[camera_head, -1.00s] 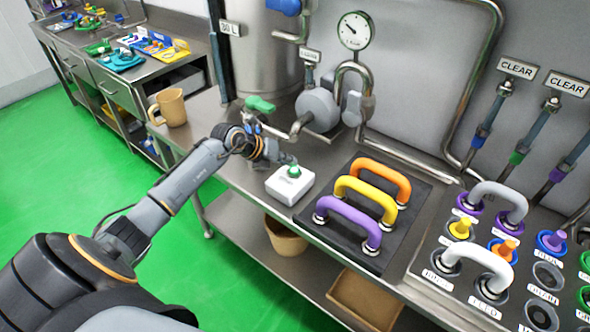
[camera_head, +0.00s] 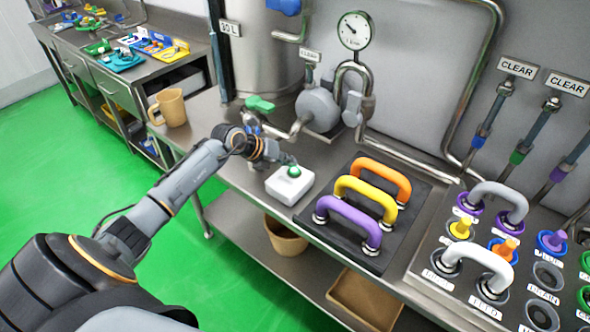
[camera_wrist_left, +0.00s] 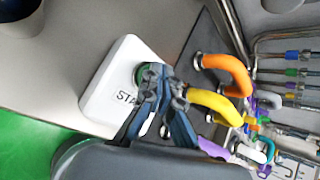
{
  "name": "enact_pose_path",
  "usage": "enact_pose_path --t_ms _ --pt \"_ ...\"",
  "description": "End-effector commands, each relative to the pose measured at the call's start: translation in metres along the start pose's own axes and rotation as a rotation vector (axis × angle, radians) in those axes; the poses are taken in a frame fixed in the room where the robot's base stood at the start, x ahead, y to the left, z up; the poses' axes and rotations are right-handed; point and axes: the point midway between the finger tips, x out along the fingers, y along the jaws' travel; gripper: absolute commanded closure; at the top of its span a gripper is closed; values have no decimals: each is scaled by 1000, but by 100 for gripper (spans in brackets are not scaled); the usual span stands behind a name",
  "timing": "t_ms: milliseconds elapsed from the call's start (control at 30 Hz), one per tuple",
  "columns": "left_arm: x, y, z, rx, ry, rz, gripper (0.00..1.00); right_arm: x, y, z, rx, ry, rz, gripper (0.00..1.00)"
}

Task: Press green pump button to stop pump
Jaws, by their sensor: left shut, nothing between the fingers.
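The green pump button (camera_head: 294,171) sits on top of a white box (camera_head: 288,187) on the steel counter. My left gripper (camera_head: 288,160) is shut and empty, with its fingertips right at the button. In the left wrist view the shut left gripper (camera_wrist_left: 158,85) covers part of the green button (camera_wrist_left: 139,76), and the white box (camera_wrist_left: 115,75) shows part of a label. The fingertips look at or very near the button; I cannot tell whether they press it. My right gripper is not in view.
Purple, yellow and orange handles (camera_head: 372,200) stand on a dark mat right of the box. A round grey pump (camera_head: 318,109) and green-handled valve (camera_head: 260,103) are behind. A tan mug (camera_head: 170,107) stands left. A hose panel (camera_head: 480,270) lies at right.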

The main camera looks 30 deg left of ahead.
Motion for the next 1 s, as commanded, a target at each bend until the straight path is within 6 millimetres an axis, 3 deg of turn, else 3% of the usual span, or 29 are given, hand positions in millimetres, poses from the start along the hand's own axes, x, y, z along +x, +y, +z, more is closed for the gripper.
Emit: enact_pose_path --t_ms 1000 --pt "8 6 -6 0 2 1 100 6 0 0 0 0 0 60"
